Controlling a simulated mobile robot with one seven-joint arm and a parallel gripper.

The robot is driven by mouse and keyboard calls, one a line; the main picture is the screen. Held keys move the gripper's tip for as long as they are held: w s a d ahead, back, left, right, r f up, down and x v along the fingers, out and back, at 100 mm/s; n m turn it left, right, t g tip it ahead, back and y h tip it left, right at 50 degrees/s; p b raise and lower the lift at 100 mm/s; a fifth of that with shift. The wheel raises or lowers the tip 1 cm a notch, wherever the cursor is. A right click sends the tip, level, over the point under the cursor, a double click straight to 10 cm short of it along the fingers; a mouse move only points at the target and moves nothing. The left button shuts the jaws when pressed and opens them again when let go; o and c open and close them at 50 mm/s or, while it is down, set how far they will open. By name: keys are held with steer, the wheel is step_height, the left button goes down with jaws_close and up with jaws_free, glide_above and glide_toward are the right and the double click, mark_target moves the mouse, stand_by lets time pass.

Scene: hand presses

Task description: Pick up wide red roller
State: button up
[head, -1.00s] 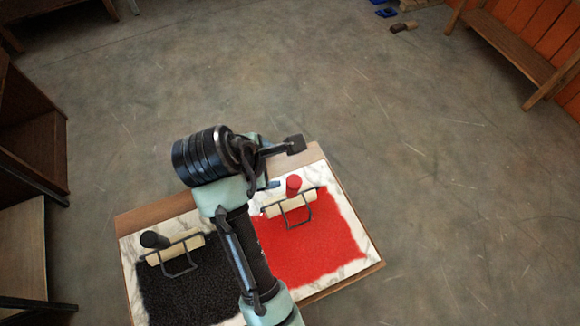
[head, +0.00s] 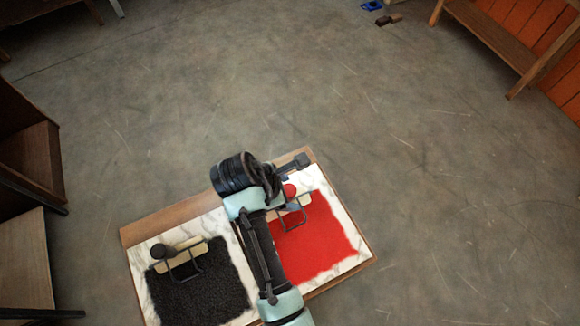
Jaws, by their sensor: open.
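The red roller (head: 303,201), with a red knob-like handle and a cream cylinder in a dark wire frame, lies on the red ink patch of a marble slab. My forearm and gripper hide part of its left side. My gripper (head: 293,171) is open, just above and beside the red handle in the picture. One dark fingertip shows clearly past the slab's far edge; the other is partly lost against my wrist. I cannot tell whether a finger touches the roller.
A second roller (head: 187,252) with a black handle lies on a black ink patch to the left. Both slabs sit on a wooden table (head: 165,222). Wooden shelving (head: 25,165) stands at the left and a bench (head: 500,45) at the upper right.

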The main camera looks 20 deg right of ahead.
steer(key=x, duration=0.4)
steer(key=shift+f+p, duration=0.4)
steer(key=shift+f, duration=0.05)
steer(key=shift+c, duration=0.2)
jaws_close()
